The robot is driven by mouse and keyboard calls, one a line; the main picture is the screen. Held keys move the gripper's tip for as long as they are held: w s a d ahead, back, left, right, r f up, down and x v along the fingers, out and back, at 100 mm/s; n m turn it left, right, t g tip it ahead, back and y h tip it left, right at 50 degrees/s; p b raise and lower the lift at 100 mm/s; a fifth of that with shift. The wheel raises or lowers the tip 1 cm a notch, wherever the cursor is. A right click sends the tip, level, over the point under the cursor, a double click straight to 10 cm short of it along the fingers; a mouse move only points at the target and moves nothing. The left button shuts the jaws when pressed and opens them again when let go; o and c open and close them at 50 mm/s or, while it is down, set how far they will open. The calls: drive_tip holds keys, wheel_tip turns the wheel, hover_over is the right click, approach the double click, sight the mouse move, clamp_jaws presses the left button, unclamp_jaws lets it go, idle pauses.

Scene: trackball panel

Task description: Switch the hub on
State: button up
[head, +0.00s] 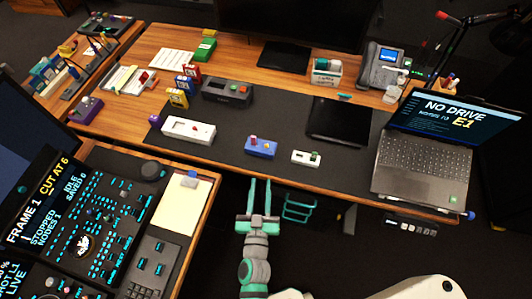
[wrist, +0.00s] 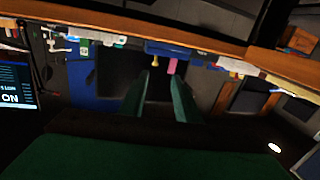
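No label that I can read marks the hub, so I cannot tell which device it is. A blue box (head: 260,150) with a red knob sits near the mat's front edge. A small white box (head: 301,157) with a dark green part is to its right. A long white box (head: 203,133) lies to its left, and a dark grey box (head: 226,94) stands behind. My gripper (head: 260,184) is in front of the desk edge, nearest the blue box, with its fingers apart and empty. The wrist view looks upside down; the fingers (wrist: 162,84) show a gap there too.
The laptop (head: 425,160) stands right, a black tablet-like slab (head: 338,121) behind the white box. A control panel (head: 85,215) fills the lower left. A teal wire rack (head: 299,207) is close right of my gripper, below the desk. The mat between devices is mostly clear.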

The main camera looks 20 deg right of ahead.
sight(267, 148)
drive_tip(key=shift+h, duration=0.4)
drive_tip(key=x, duration=1.3)
drive_tip(key=shift+s+d, duration=0.1)
drive_tip(key=shift+d, duration=0.2)
clamp_jaws()
